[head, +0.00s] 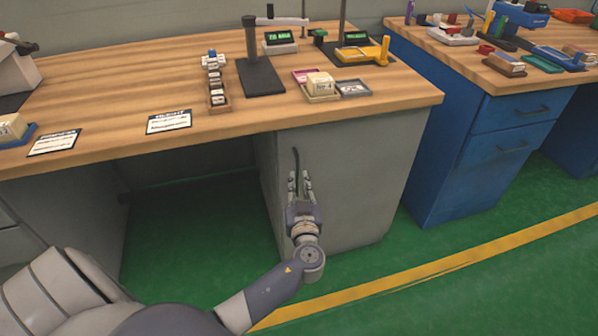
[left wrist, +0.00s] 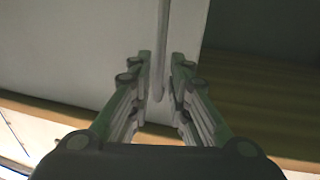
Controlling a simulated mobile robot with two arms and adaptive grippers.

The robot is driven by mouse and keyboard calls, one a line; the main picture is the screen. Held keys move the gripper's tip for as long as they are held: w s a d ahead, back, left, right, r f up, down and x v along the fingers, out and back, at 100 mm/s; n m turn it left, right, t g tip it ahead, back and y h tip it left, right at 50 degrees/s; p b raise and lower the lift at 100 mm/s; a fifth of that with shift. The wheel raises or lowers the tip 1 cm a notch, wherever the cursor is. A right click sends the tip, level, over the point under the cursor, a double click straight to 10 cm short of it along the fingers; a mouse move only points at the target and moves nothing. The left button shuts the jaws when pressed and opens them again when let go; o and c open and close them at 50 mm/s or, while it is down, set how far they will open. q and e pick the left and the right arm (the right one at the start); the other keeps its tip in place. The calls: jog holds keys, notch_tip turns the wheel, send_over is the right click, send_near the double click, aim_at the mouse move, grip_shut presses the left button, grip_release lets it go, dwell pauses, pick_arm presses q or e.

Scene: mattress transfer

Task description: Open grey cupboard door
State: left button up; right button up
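The grey cupboard door (head: 355,185) is the front panel under the right end of the wooden workbench, and it looks shut. Its dark upright handle (head: 296,160) is near the door's left edge. My left gripper (head: 300,178) is in front of the door at the handle's lower part, with its fingers open. In the left wrist view the handle (left wrist: 161,60) runs between the two separated fingers (left wrist: 160,75), with gaps on both sides. My right gripper is not clearly seen; a dark piece at the head view's upper left edge may belong to that arm or to equipment.
The workbench top (head: 130,85) overhangs the door and carries a scale, trays and cards. A blue drawer cabinet (head: 455,150) stands to the right, across a narrow gap. The green floor (head: 400,300) in front is clear, with a yellow line (head: 450,262) across it.

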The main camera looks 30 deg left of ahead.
aim_at(298, 174)
pick_arm(q)
jog(key=x, duration=0.5)
grip_shut()
jog(key=shift+s+d+f, duration=0.1)
